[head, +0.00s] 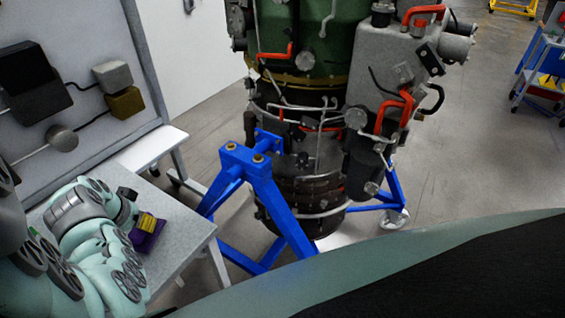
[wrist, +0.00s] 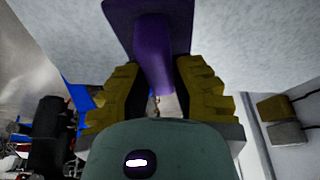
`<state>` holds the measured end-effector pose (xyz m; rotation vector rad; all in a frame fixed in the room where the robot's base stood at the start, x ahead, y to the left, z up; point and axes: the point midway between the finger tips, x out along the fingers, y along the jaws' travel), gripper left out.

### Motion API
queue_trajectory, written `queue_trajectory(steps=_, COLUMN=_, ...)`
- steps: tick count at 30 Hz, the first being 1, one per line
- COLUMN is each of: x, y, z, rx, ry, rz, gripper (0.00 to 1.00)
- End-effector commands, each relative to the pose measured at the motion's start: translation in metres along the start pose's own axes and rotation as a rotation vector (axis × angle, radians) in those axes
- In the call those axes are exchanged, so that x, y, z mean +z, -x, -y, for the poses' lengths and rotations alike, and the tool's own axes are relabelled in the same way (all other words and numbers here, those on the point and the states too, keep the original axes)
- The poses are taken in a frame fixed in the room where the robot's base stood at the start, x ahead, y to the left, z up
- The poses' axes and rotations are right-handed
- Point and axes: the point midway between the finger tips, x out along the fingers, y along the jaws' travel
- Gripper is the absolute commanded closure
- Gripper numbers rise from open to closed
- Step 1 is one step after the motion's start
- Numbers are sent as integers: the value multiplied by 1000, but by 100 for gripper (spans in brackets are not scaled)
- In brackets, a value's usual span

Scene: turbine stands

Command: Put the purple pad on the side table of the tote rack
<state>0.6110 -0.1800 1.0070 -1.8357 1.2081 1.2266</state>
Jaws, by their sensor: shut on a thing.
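The purple pad (head: 146,241) is in my gripper, over the grey top of the side table (head: 192,232) at the lower left of the head view. My gripper (head: 149,223), with yellow fingers, is shut on the pad. In the wrist view, the purple pad (wrist: 118,14) has a thick purple grip standing between the two fingers of my gripper (wrist: 155,75). The pale speckled tabletop (wrist: 240,40) is right behind the pad. I cannot tell whether the pad touches it. My arm hides the near left part of the table.
A grey upright panel (head: 85,60) with a black box, a grey box and a yellow box stands behind the table. A blue turbine stand (head: 265,190) with a large engine is close to the table's right. Grey floor (head: 480,150) is clear further right.

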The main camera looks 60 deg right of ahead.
Motion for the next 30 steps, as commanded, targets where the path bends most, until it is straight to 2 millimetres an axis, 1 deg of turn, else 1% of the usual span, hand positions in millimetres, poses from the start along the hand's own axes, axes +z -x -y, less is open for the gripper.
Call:
queue_trajectory(steps=11, x=2, y=-7, z=0, rx=1, ry=-1, rz=0, gripper=100)
queue_trajectory(steps=12, x=2, y=-6, z=0, rx=1, ry=-1, rz=0, gripper=70)
queue_trajectory(steps=18, x=2, y=-6, z=-1, rx=1, ry=-1, rz=0, gripper=49)
queue_trajectory(steps=23, x=2, y=-6, z=0, rx=1, ry=-1, rz=0, gripper=48)
queue_trajectory(steps=24, x=2, y=-6, z=0, rx=1, ry=-1, rz=0, gripper=40)
queue_trajectory(steps=25, x=2, y=-6, z=0, rx=1, ry=-1, rz=0, gripper=39)
queue_trajectory(steps=30, x=2, y=-6, z=0, rx=0, ry=-1, rz=0, gripper=39)
